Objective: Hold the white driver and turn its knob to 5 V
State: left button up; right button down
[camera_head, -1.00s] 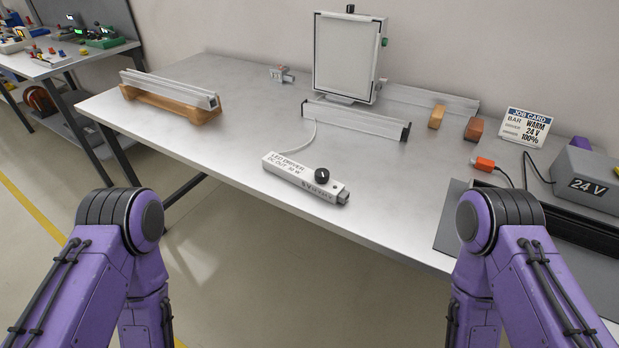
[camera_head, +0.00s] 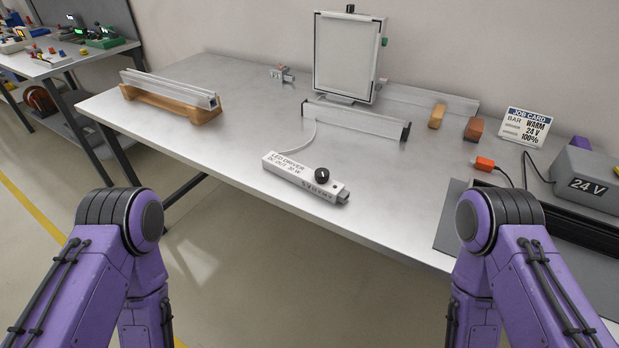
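The white driver (camera_head: 290,170) lies on the metal table near its front edge, in the middle of the head view. It is a long white box lettered "LED DRIVER". Its black round knob (camera_head: 322,175) sits on top near the right end, with a small light mark on it. The scale around the knob is too small to read. A white cable runs from the driver's left end to the back. Both my purple arms are at the bottom of the view, apart from the driver. Neither gripper shows.
The table (camera_head: 240,110) is clear around the driver. A metal bar (camera_head: 355,120) and an upright framed panel (camera_head: 347,58) stand behind it. A wooden cradle with a rail (camera_head: 170,97) is left. A job card (camera_head: 525,128), orange connector (camera_head: 484,163) and grey "24 V" box (camera_head: 588,170) are right.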

aim_at(321, 175)
jog(key=u, duration=1.8)
jog(key=i, duration=1.2)
jog(key=z, duration=2.8)
